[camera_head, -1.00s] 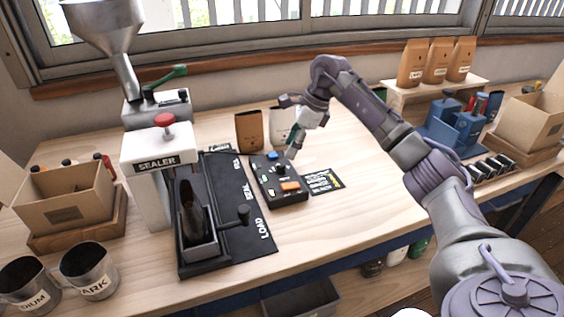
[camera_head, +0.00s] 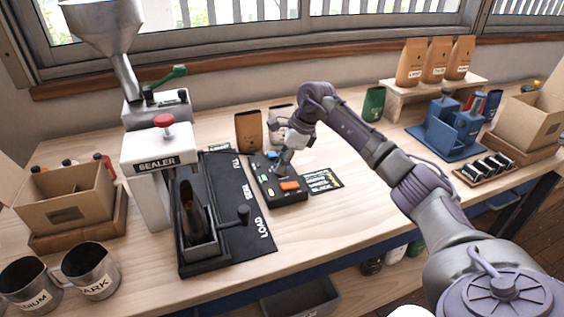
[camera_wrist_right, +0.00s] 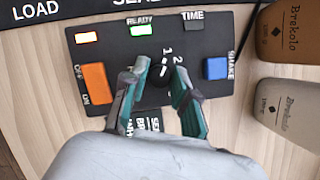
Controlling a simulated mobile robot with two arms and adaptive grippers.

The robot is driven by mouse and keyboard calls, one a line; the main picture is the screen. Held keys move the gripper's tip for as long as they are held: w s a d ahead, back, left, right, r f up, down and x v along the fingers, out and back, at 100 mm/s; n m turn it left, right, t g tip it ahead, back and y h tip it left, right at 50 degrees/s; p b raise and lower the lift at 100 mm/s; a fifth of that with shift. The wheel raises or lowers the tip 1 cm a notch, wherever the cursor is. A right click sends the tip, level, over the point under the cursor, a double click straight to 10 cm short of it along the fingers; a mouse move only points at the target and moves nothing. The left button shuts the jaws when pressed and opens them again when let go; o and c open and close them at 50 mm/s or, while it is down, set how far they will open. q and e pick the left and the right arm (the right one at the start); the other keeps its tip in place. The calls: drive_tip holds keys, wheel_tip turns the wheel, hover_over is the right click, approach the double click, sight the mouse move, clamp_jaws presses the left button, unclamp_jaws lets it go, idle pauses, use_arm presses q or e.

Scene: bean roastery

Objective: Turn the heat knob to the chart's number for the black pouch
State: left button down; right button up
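The black control panel (camera_head: 264,188) lies on the table right of the sealer. In the right wrist view its dark round heat knob (camera_wrist_right: 160,74) sits between the fingertips of my right gripper (camera_wrist_right: 160,68). The fingers are apart, one on each side of it; I cannot tell whether they touch it. Dial numbers 1 and 2 show beside the knob; its pointer is hard to read. My right gripper (camera_head: 280,170) is low over the panel in the head view. The chart card (camera_head: 323,181) lies right of the panel, too small to read. A dark pouch (camera_head: 190,212) stands in the sealer's slot.
The panel carries an orange switch (camera_wrist_right: 97,83), a blue button (camera_wrist_right: 217,68) and a lit green READY lamp (camera_wrist_right: 141,30). A brown pouch (camera_head: 249,130) and a pale pouch (camera_head: 275,115) stand close behind. The sealer (camera_head: 158,160) is left.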

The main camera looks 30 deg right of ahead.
clamp_jaws()
drive_tip(key=shift+m+h, duration=0.3)
drive_tip(key=shift+m, duration=0.4)
drive_tip(key=m+t+h, duration=0.1)
drive_tip(key=m, duration=0.2)
drive_tip(key=shift+s+p, duration=0.1)
drive_tip(key=shift+p, duration=0.3)
drive_tip(key=m+h, duration=0.1)
drive_tip(key=m, duration=0.3)
drive_tip(key=shift+a+t, duration=0.15)
drive_tip(key=shift+t, duration=0.15)
drive_tip(key=m+h, duration=0.2)
drive_tip(key=m, duration=0.2)
drive_tip(key=shift+a+b, duration=0.1)
drive_tip(key=shift+b, duration=0.2)
drive_tip(key=m+h, duration=0.1)
drive_tip(key=m, duration=0.1)
drive_tip(key=m+b, duration=0.1)
drive_tip(key=m, duration=0.2)
drive_tip(key=shift+h, duration=0.4)
drive_tip(key=shift+m, duration=0.3)
